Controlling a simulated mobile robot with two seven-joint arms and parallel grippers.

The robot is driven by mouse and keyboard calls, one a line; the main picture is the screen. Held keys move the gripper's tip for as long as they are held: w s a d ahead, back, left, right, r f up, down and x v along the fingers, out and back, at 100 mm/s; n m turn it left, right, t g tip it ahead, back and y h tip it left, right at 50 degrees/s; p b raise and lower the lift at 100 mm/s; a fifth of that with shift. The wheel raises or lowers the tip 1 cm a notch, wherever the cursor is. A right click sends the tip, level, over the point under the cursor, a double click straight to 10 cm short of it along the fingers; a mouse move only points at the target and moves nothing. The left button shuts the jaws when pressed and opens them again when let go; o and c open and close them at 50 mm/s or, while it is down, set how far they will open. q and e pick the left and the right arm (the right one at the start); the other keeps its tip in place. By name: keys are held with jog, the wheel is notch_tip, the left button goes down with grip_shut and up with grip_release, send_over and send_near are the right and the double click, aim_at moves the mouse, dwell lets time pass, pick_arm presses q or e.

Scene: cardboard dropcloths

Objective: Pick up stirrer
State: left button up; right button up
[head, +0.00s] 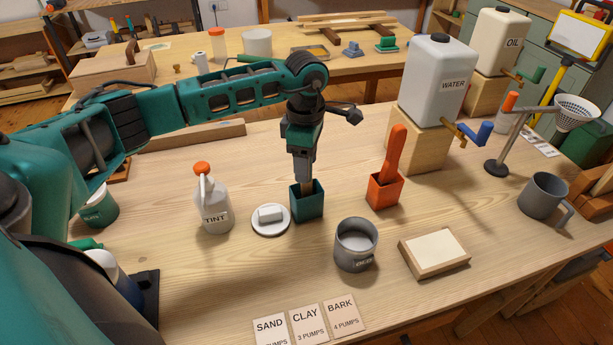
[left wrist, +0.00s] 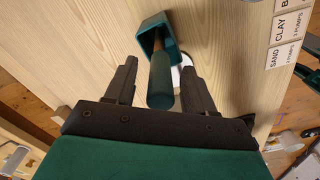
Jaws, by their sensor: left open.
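A stirrer with a green handle (left wrist: 161,80) and a wooden shaft stands in a square green holder (head: 307,203). The holder also shows in the left wrist view (left wrist: 150,40). My left gripper (head: 303,170) points down above the holder. In the left wrist view its two fingers (left wrist: 160,82) are spread on either side of the green handle, with gaps visible, so it is open and not gripping. In the head view the gripper hides most of the handle. A second, orange-handled tool (head: 395,152) stands in an orange holder (head: 384,191). My right gripper is not in view.
A grey mug (head: 356,247) is close in front. A water container (head: 434,80) on a wooden block stands at right. Label cards (head: 305,325) lie at the front edge.

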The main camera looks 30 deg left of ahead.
pick_arm(q)
jog(key=shift+f, duration=0.15)
grip_shut()
dwell(0.4)
